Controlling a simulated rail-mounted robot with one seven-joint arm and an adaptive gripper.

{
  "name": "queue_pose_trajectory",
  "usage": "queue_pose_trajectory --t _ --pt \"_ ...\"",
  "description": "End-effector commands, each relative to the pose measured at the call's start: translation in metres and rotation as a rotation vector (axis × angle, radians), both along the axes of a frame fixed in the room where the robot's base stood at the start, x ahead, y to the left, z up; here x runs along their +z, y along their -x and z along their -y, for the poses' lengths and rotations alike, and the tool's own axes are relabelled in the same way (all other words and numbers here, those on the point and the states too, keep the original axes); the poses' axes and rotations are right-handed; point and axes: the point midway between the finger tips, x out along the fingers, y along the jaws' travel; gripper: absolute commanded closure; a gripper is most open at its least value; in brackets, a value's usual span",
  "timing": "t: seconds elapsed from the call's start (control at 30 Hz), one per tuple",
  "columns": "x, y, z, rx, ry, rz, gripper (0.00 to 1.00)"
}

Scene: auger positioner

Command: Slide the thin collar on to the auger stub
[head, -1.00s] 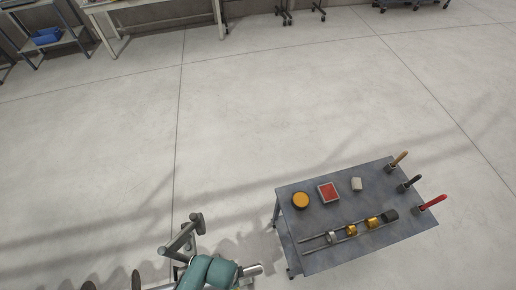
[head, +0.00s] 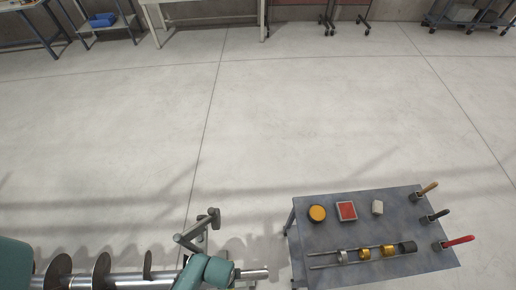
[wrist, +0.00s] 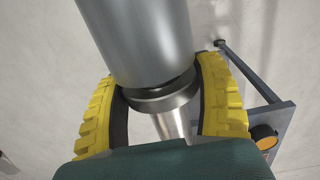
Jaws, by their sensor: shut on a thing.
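The auger (head: 125,281) lies at the lower left of the head view, with dark flights on a silver shaft. Its bare stub end (head: 258,273) points right, past my teal arm. In the wrist view the thick shaft (wrist: 140,40) comes from the top and the narrower stub (wrist: 172,125) runs on below. A thin silver collar (wrist: 162,101) sits around the stub, close to the shaft's end, with a dark band between. My gripper (wrist: 168,108) is shut on the collar, one yellow finger on each side. The head view hides the fingers and collar.
A grey table (head: 325,235) stands right of the stub. It carries a silver ring (head: 343,256), gold rings (head: 365,253) and a dark ring (head: 408,247) on rails, an orange disc (head: 317,213), a red tray (head: 347,210) and brushes (head: 455,242). Open floor lies behind.

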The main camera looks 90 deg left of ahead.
Motion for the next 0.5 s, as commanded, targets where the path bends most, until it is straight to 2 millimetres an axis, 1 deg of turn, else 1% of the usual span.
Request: queue_pose_trajectory --t 0.27,0.3,0.43,0.5 --pt "0.0009 0.0084 0.0006 0.002 -0.001 0.0 0.66" --pt "0.0004 0.0087 0.0005 0.001 -0.001 0.0 0.26" --pt "0.0003 0.0084 0.0003 -0.001 -0.002 0.0 0.01" --pt "0.0004 0.0082 -0.0002 0.0 -0.003 0.0 0.0"
